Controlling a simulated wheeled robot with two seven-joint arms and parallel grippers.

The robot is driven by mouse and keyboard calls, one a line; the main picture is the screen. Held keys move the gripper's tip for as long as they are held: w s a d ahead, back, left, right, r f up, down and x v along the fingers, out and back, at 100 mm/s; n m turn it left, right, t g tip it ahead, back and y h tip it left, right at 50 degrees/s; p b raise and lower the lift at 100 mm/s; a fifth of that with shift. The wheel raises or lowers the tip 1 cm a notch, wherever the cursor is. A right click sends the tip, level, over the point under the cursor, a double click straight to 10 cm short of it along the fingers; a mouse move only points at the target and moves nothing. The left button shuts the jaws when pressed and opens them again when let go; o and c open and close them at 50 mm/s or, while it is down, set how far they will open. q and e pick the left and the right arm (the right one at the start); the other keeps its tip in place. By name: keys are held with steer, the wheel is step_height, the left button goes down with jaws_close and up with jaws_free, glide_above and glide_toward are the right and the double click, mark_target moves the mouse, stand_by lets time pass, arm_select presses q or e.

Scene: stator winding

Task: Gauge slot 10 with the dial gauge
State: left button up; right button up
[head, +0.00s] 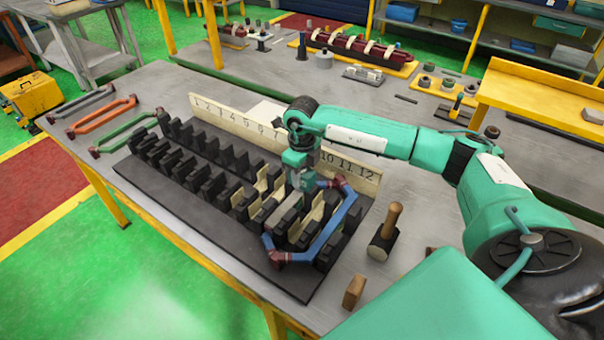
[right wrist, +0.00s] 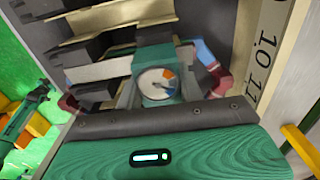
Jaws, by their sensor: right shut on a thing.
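The black slotted stator (head: 190,205) lies on the table, with the number board (head: 232,118) along its back edge. My right gripper (head: 300,160) is low over the rows, in front of the board near 9 and 10. It is shut on the dial gauge, whose round white dial (right wrist: 157,84) faces the right wrist camera. The gauge's lower end is hidden among the black teeth, so I cannot tell whether it sits inside slot 10. A blue coil (head: 325,238) with dark red ends lies across the slots just right of the gripper. My left gripper is not in view.
A wooden-handled mallet (head: 385,232) and a small wooden block (head: 353,291) stand right of the stator. Grey, orange (head: 102,117) and green coils lie at the table's left end. My right arm spans the board's right side. A rear bench (head: 400,105) holds other parts.

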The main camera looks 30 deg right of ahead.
steer(key=shift+f, duration=0.15)
steer(key=o, duration=1.1)
steer(key=shift+c, duration=0.2)
step_height(320, 180, up, 14)
steer(key=b, duration=0.4)
steer(key=shift+f, duration=0.1)
stand_by(0.6)
